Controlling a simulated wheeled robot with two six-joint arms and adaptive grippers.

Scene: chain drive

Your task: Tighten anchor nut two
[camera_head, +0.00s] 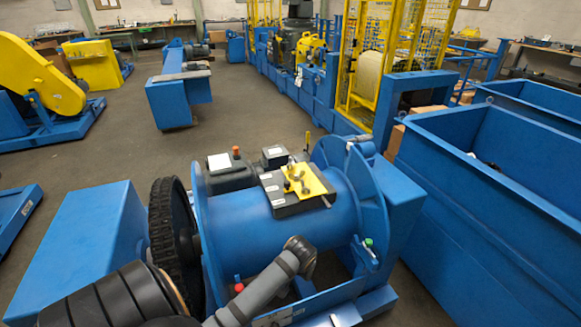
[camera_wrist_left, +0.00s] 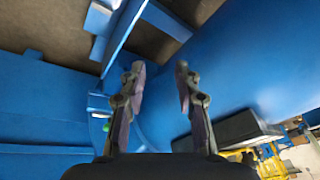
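My left gripper (camera_wrist_left: 159,72) is open in the left wrist view, with nothing between its fingers, in front of blue surfaces. In the head view my left arm reaches over the near side of the blue drum (camera_head: 260,225); its fingers do not show there. A small green-capped part (camera_head: 368,242) sits on the drum's right flange; a green spot (camera_wrist_left: 106,127) also shows left of the fingers in the left wrist view. A red-capped part (camera_head: 238,282) is low at the left, beside my arm. I cannot tell which part is anchor nut two. My right gripper is not in view.
A dark block (camera_head: 286,200) with a yellow plate (camera_head: 311,181) and small metal parts sits on top of the drum. A black toothed wheel (camera_head: 172,235) stands at the left. A large blue bin (camera_head: 480,205) is at the right.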

